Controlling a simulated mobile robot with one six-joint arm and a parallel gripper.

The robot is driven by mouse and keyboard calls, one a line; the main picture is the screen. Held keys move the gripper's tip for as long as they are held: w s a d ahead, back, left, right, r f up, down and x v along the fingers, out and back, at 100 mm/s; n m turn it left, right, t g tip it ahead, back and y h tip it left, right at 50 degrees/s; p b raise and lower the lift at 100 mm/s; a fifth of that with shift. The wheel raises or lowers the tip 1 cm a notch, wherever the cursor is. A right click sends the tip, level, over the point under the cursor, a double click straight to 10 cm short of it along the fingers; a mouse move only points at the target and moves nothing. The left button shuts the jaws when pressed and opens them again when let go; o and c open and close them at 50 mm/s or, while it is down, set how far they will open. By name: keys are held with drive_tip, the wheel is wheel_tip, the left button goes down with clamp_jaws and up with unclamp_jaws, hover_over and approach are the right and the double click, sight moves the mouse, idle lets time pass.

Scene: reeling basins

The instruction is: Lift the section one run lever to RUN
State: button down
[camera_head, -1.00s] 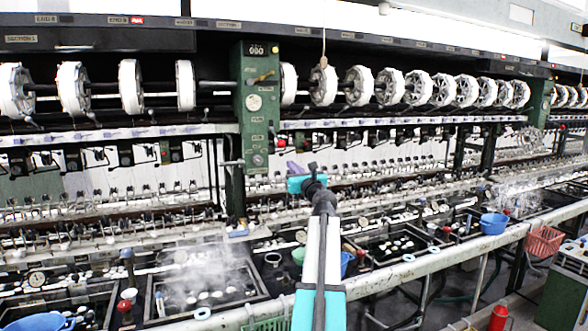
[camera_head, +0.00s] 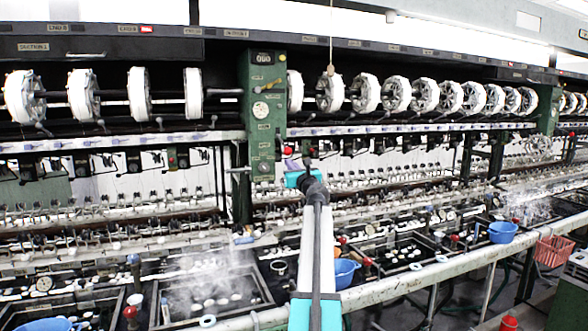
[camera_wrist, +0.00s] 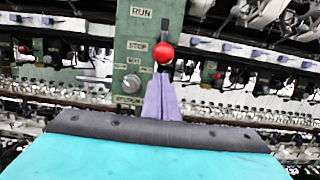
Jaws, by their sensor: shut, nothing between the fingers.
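The run lever shows as a red ball knob (camera_wrist: 164,52) in the wrist view, in front of a green panel (camera_wrist: 138,48) marked RUN at the top and STOP lower down. The knob is at about the height of the STOP label. My gripper (camera_wrist: 161,80) has its purple fingers together, with the tips just below the knob; I cannot tell whether they touch it. In the head view the red knob (camera_head: 288,151) is small, right of the green post (camera_head: 262,125), just above my gripper (camera_head: 291,164).
White reels (camera_head: 330,92) line the machine above. Steaming basins (camera_head: 215,293) lie below, behind a pale front rail (camera_head: 390,293). A blue bucket (camera_head: 502,232) and a red basket (camera_head: 554,250) are at the right. A round metal knob (camera_wrist: 131,83) sits on the panel.

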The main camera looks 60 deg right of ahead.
sight(289, 150)
drive_tip(key=shift+x, duration=1.25)
drive_tip(key=shift+r, duration=0.15)
drive_tip(key=shift+r+p, duration=0.35)
drive_tip(key=shift+p, duration=0.1)
drive_tip(key=shift+r, duration=0.15)
drive_tip(key=shift+s+a+r+p, duration=0.15)
drive_tip(key=shift+r+p, duration=0.65)
drive_tip(key=shift+r, duration=0.05)
drive_tip(key=shift+s+a+r+p, duration=0.1)
drive_tip(key=shift+s+r+p, duration=0.1)
drive_tip(key=shift+r+p, duration=0.6)
drive_tip(key=shift+r, duration=0.1)
